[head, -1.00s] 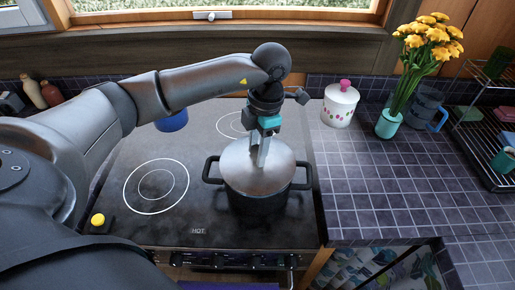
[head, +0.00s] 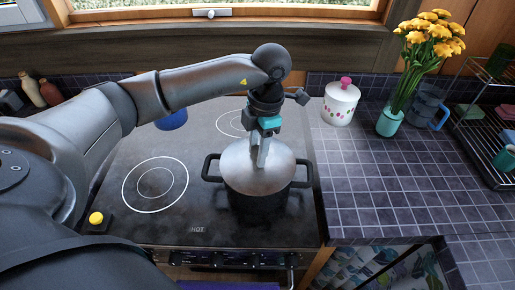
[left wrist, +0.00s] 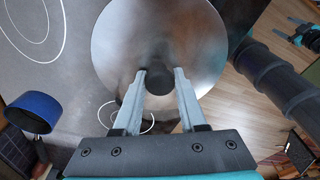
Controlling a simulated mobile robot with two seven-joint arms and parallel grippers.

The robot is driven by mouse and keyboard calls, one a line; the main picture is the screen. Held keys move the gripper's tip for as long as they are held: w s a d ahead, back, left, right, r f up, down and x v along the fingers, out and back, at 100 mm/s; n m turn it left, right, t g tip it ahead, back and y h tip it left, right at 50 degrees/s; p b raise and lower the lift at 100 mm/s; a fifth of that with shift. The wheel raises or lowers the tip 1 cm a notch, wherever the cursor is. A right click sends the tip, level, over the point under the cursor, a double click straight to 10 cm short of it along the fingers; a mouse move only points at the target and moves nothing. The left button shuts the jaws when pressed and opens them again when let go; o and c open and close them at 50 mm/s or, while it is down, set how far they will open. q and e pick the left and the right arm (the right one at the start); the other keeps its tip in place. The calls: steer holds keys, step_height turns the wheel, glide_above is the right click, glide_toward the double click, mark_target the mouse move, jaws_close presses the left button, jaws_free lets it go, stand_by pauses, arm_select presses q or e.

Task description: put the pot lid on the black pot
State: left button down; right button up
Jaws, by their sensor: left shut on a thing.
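The black pot (head: 258,203) stands on the stove's front right area, with a handle on each side. The silver pot lid (head: 240,176) covers the pot's top and looks close to level; I cannot tell whether its rim touches the pot all round. My left gripper (head: 262,160) comes down from above and is shut on the lid's dark knob. In the left wrist view the lid (left wrist: 125,45) fills the upper middle, and the gripper's fingertips (left wrist: 158,76) are at either side of the round black knob (left wrist: 158,77). The pot is mostly hidden under the lid there.
The stove top (head: 140,220) is bare to the left, with a blue pot (head: 172,119) behind.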

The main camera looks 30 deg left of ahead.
arm_select(q)
steer(key=shift+f, duration=0.2)
steer(key=shift+c, duration=1.9)
jaws_free()
step_height(320, 180, up, 15)
steer(key=w+d+p, duration=0.1)
steer(key=shift+w, duration=0.25)
